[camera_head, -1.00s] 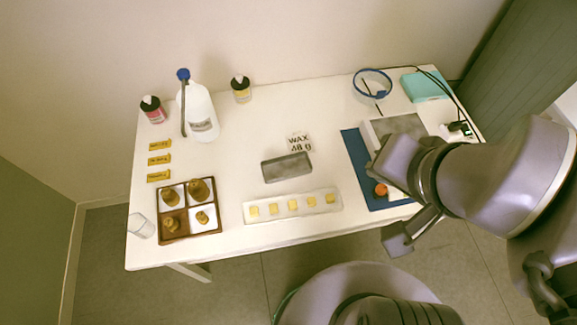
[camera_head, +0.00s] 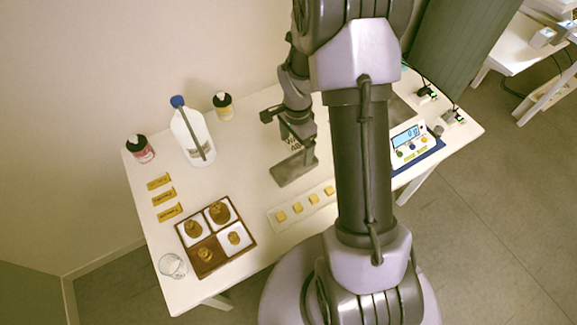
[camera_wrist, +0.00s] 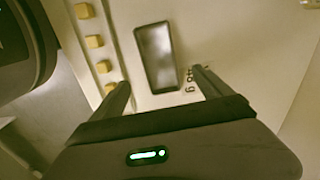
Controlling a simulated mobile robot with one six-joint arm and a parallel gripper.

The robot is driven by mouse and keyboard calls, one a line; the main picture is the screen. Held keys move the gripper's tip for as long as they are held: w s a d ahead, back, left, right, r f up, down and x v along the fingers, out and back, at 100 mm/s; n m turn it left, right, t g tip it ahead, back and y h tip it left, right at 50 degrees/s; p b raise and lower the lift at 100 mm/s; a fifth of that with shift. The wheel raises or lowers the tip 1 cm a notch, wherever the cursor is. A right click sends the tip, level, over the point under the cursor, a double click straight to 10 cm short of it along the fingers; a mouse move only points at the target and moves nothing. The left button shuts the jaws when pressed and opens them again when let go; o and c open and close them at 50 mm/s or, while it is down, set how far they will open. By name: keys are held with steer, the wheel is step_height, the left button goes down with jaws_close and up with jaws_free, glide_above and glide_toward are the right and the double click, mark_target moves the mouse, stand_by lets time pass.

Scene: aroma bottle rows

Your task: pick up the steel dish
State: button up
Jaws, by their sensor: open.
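The steel dish (camera_head: 284,172) is a shallow grey rectangular tray lying flat on the white table. In the wrist view the dish (camera_wrist: 155,55) lies beyond my fingertips, roughly centred between them and lengthwise away from me. My gripper (camera_wrist: 161,80) is open, with nothing between its fingers. In the head view my gripper (camera_head: 284,128) hangs over the table by the far end of the dish, and my arm covers part of that area. I cannot tell the exact height of the fingers above the dish.
A white strip with yellow wax cubes (camera_head: 297,208) lies beside the dish. A brown divided tray (camera_head: 249,244), a glass (camera_head: 173,266), a large white bottle (camera_head: 193,138) and a scale (camera_head: 408,140) are on the table. Printed lettering is next to the dish.

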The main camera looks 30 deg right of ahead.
mark_target(294, 169)
step_height(294, 169, down, 9)
steer(key=b, duration=0.3)
steer(key=shift+a+b, duration=0.15)
steer(key=shift+b, duration=0.15)
steer(key=shift+r, duration=0.2)
steer(key=shift+c, duration=0.4)
steer(key=c, duration=1.4)
